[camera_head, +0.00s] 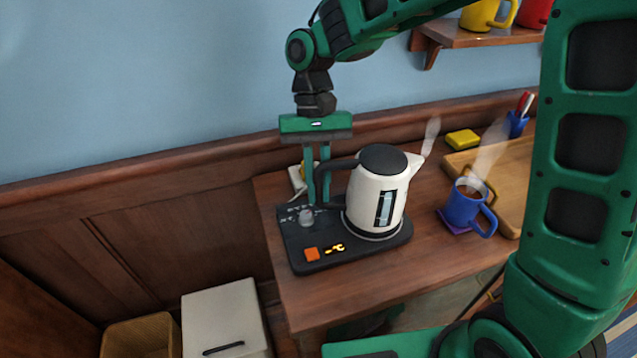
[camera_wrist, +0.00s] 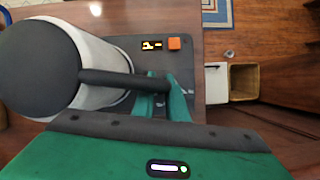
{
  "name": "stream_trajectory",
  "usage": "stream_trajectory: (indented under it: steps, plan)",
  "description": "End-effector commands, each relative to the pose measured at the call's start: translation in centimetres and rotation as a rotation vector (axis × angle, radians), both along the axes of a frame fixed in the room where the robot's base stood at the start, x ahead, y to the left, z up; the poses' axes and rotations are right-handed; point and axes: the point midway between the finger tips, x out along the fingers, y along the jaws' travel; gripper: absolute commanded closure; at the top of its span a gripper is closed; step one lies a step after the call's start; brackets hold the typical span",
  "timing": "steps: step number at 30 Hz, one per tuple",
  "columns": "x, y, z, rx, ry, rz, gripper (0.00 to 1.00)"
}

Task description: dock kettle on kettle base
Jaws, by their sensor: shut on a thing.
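The white kettle (camera_head: 378,190) with a dark lid stands upright over the right part of the black kettle base (camera_head: 300,238). From these views I cannot tell whether it is fully seated there. Its spout points right and its dark handle points left. My gripper (camera_head: 318,200) points down with green fingers shut on the handle. In the wrist view the kettle (camera_wrist: 95,55) fills the left, its handle (camera_wrist: 125,83) reaches between my fingers (camera_wrist: 168,95), and the base (camera_wrist: 185,60) with an orange button and lit display shows behind. The base's contact area is hidden under the kettle.
A steaming blue mug (camera_head: 462,208) on a purple coaster stands right of the kettle, near a wooden tray (camera_head: 510,165). A yellow sponge (camera_head: 462,140) and a blue pen cup (camera_head: 516,124) are behind. A white bin (camera_head: 222,315) and a basket (camera_head: 143,337) stand below left.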

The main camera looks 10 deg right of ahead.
Motion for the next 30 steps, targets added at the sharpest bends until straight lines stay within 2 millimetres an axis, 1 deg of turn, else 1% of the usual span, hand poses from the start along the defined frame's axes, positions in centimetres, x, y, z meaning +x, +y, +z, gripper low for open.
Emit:
stream_trajectory:
  steps: [13,14,23,30]
  plan:
    - [0.0,0.0,-0.7,0.0,0.001,-0.001,1.0]
    - [0.0,0.0,-0.7,0.0,0.0,-0.001,0.81]
    - [0.0,0.0,-0.6,0.001,0.0,0.0,0.8]
    - [0.6,0.0,0.7,0.002,0.0,-0.001,0.8]
